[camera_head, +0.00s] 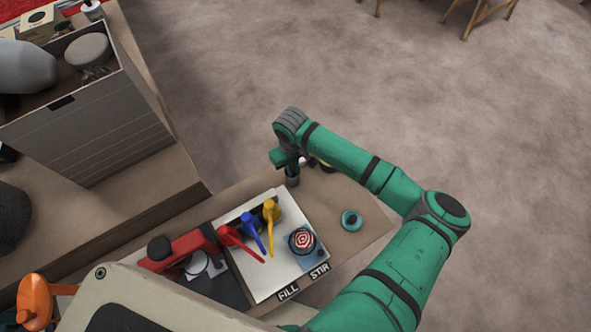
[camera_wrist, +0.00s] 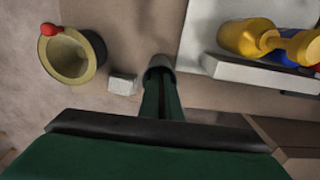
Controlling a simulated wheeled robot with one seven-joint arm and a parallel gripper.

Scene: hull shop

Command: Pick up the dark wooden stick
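My gripper (camera_head: 292,181) points down over the far edge of the bench, past the white panel with coloured handles. In the wrist view, its two green fingers (camera_wrist: 160,75) run close together to a grey tip, and no stick shows between them. I cannot make out a dark wooden stick in either view. It may be hidden behind my gripper and forearm or outside the pictures.
A yellowish round pot (camera_wrist: 72,58) with a red ball on its rim and a small white block (camera_wrist: 123,83) lie beside my gripper. The white panel (camera_head: 272,279) carries red, blue and yellow handles. A teal ring (camera_head: 351,220) lies on the bench at right.

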